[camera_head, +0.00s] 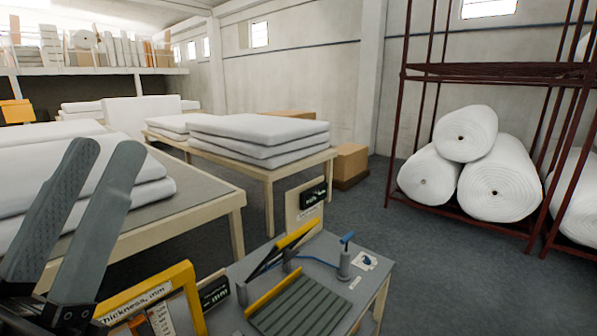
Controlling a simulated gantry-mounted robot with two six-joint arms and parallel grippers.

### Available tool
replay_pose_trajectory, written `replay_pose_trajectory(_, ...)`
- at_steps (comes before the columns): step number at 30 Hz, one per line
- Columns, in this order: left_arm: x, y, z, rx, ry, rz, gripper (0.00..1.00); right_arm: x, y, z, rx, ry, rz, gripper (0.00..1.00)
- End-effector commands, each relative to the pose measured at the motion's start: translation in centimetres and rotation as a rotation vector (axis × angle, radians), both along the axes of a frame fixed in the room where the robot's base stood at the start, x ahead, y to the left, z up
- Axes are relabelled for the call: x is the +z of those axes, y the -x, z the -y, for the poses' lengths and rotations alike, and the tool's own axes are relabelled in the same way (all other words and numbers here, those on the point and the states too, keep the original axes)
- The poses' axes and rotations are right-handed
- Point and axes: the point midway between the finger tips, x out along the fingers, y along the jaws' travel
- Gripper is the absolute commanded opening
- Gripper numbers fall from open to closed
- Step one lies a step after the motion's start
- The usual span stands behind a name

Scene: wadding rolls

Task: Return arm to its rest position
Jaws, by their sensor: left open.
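My left gripper (95,205) is at the lower left of the head view, its two grey fingers pointing up and apart. It is open, with nothing between the fingers. It is held in front of the near table with white wadding, and cannot be seen touching anything. My right gripper is not in view. White wadding rolls (498,186) lie stacked on the dark red rack (484,70) at the right, far from my gripper.
A small grey worktable (225,318) with a ribbed green plate (300,305) and a blue-handled device (345,258) stands front centre. A yellow-framed thickness board (185,280) is close beside my gripper. Wadding sheets (258,132) lie on a table behind. The floor before the rack is clear.

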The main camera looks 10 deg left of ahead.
Motion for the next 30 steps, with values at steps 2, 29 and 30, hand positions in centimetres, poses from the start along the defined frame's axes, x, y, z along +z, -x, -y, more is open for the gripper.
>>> replay_pose_trajectory(2,6.5,0.0,0.0,0.001,-0.001,0.001,0.44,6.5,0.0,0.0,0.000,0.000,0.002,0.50)
replay_pose_trajectory(29,21.6,0.0,0.0,0.002,-0.001,0.000,0.44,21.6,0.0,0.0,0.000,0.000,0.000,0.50)
replay_pose_trajectory(30,21.6,0.0,0.0,0.002,-0.001,0.000,0.44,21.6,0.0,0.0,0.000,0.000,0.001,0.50)
